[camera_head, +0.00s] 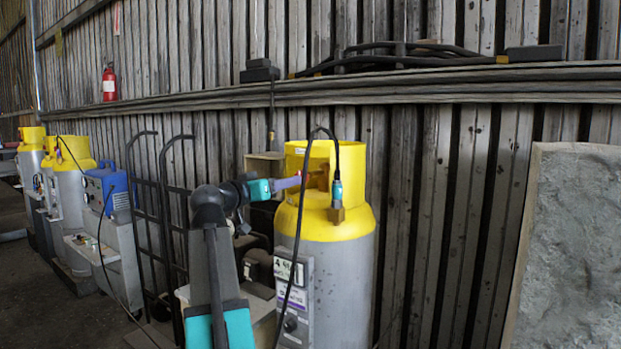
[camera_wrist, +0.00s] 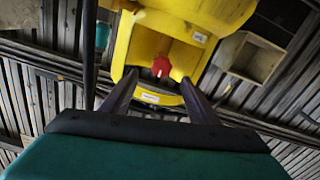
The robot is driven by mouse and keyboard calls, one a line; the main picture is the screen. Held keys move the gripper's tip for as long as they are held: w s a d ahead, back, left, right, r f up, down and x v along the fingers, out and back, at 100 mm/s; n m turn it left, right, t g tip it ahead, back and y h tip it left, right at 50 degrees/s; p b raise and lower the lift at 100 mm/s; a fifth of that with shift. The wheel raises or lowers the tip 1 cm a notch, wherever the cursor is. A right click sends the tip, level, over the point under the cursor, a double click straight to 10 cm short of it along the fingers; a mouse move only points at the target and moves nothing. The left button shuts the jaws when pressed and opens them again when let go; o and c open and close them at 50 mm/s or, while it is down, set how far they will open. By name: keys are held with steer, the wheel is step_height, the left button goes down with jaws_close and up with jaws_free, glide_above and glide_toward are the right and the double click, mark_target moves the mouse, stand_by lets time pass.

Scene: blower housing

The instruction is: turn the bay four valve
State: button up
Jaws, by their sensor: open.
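The bay four cylinder (camera_head: 343,275) is grey with a yellow top and an open yellow collar. A panel (camera_head: 290,290) with a "4" label is on its front left. In the wrist view, a small red valve knob (camera_wrist: 161,67) sits inside the yellow collar (camera_wrist: 122,50). My gripper (camera_head: 297,181) reaches in from the left at the collar's opening. In the wrist view, my gripper (camera_wrist: 159,80) is open, its two fingers apart on either side of the line to the red knob. The knob appears beyond the fingertips; I cannot tell the exact gap. The head view hides the knob.
A dark hose with a teal fitting (camera_head: 336,192) loops over the collar's front. Black hand trucks (camera_head: 172,220), a blue box (camera_head: 106,190) and more yellow-topped cylinders (camera_head: 75,153) stand to the left. A grey stone-like panel (camera_head: 575,250) is at right. A plank wall stands behind.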

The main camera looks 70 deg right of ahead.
stand_by(0.3)
steer(key=p+x, duration=0.2)
steer(key=x, duration=1.1)
steer(key=shift+d, duration=0.35)
